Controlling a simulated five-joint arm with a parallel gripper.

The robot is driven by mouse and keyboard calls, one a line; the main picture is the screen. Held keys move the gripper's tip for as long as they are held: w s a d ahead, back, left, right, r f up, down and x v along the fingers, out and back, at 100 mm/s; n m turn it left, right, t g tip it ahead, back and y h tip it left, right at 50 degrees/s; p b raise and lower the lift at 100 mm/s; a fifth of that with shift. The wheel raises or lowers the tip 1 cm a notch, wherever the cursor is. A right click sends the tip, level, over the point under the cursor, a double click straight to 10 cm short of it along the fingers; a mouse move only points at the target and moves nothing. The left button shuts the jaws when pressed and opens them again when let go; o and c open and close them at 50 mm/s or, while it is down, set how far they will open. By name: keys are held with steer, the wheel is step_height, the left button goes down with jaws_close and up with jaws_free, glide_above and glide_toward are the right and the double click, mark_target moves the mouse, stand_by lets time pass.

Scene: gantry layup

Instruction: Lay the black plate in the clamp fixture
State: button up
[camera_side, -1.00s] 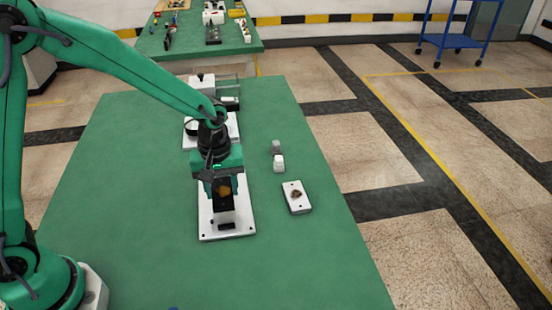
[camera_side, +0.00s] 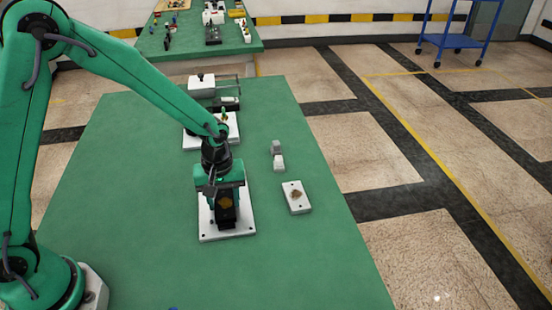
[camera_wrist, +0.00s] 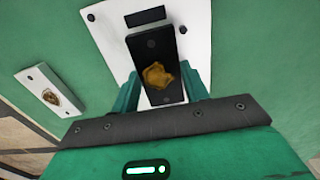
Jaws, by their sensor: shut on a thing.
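The black plate (camera_side: 226,208) has an orange-brown patch on its face. It also shows in the wrist view (camera_wrist: 150,47), between my green fingers. My gripper (camera_side: 222,192) is shut on its sides; both fingers show in the wrist view (camera_wrist: 160,72). The plate is over the white fixture base (camera_side: 244,228), which appears to be the clamp fixture; the base also shows in the wrist view (camera_wrist: 198,48). A dark rectangle on the base shows just beyond the plate's end. The plate hides the middle of the fixture, and I cannot tell whether they touch.
A small white plate with a brown patch (camera_side: 296,203) lies right of the fixture. A grey block and a white block (camera_side: 279,164) stand behind it. Another white base (camera_side: 196,142) and a white device (camera_side: 201,86) are farther back. The green table's left side is clear.

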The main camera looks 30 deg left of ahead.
mark_target(224, 204)
steer(key=o, duration=1.1)
steer(key=shift+f, duration=0.1)
step_height(224, 204, up, 12)
steer(key=shift+r, duration=0.2)
stand_by(0.4)
